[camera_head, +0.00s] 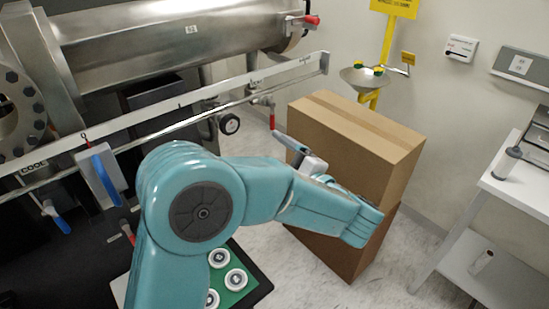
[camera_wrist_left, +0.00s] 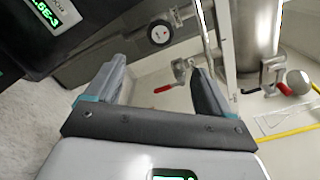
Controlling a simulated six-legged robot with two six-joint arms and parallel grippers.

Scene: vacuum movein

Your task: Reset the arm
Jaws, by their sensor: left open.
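My left arm (camera_head: 185,200) is teal and comes up from the bottom of the head view, bending right across the middle. Its gripper (camera_head: 288,143) is in front of the cardboard boxes (camera_head: 352,145), seen small and partly hidden by the wrist. In the left wrist view the gripper (camera_wrist_left: 158,80) has its two dark fingers wide apart, with nothing between them. A red-handled valve (camera_wrist_left: 172,82) shows in the gap, farther back. My right gripper is not in view.
A steel vacuum chamber (camera_head: 165,40) and a long rail (camera_head: 190,98) fill the left. A green tray (camera_head: 240,262) with white discs lies below. A white table (camera_head: 515,190) stands right. Floor (camera_head: 405,245) is clear between boxes and table.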

